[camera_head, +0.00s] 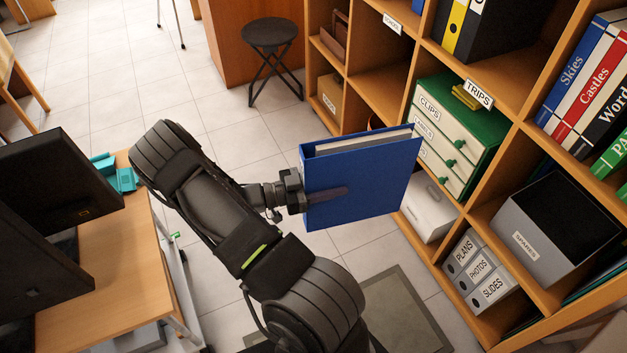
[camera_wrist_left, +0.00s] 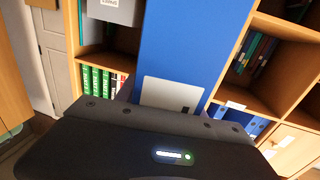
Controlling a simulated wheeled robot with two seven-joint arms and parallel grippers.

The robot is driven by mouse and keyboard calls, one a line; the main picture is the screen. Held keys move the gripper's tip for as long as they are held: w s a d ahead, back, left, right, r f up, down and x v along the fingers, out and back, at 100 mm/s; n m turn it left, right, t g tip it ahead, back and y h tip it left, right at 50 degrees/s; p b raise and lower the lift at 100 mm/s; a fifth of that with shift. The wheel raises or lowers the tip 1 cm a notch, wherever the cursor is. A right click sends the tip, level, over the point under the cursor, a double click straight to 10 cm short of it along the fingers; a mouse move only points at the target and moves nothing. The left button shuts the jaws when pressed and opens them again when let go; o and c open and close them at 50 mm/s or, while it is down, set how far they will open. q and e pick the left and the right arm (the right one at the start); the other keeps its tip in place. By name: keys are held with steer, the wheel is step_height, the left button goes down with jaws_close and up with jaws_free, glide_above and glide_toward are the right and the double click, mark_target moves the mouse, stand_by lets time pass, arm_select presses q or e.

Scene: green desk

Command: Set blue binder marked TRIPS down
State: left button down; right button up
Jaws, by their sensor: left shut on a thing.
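My left gripper (camera_head: 318,196) is shut on a blue binder (camera_head: 365,196) and holds it upright in the air, in front of the shelf. One dark finger lies across its near cover; its pale page edges show at the top. In the left wrist view the binder (camera_wrist_left: 192,45) rises in front of the camera, with a pale label low on it; I cannot read any marking. A TRIPS label (camera_head: 479,94) is on the shelf edge above a green drawer box (camera_head: 487,122). My right gripper is not in view.
The wooden shelf holds yellow and black binders (camera_head: 455,28), a grey bin (camera_head: 527,247), grey files (camera_head: 480,270) and a white box (camera_head: 431,212). A cubby (camera_head: 383,85) left of the drawer box looks largely empty. A desk (camera_head: 110,285) with monitors stands left; a black stool (camera_head: 270,36) stands behind.

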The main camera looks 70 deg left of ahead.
mark_target(374, 186)
arm_select(q)
steer(key=w+d+h, duration=0.1)
steer(key=w+d, duration=0.1)
steer(key=w+d+r+m+h, duration=0.1)
steer(key=w+d, duration=0.1)
steer(key=w, duration=0.1)
steer(key=w+d, duration=0.2)
steer(key=w, duration=0.1)
steer(key=shift+w+r+m+g+h, duration=0.2)
steer(key=shift+m+g+h, duration=0.1)
steer(key=shift+h, duration=0.1)
steer(key=w+d+r+m+g+h, duration=0.2)
steer(key=w+d+r+h, duration=0.1)
steer(key=d, duration=0.6)
steer(key=w+d+r+m+g+h, duration=0.2)
steer(key=w+d, duration=0.4)
steer(key=d, duration=0.3)
steer(key=w+d+r+m+g+h, duration=0.2)
steer(key=w+d+r+m+h, duration=0.1)
steer(key=d, duration=0.6)
steer(key=shift+w+d+r+g+h, duration=0.35)
steer(key=shift+w+r+g+h, duration=0.05)
steer(key=shift+w, duration=0.25)
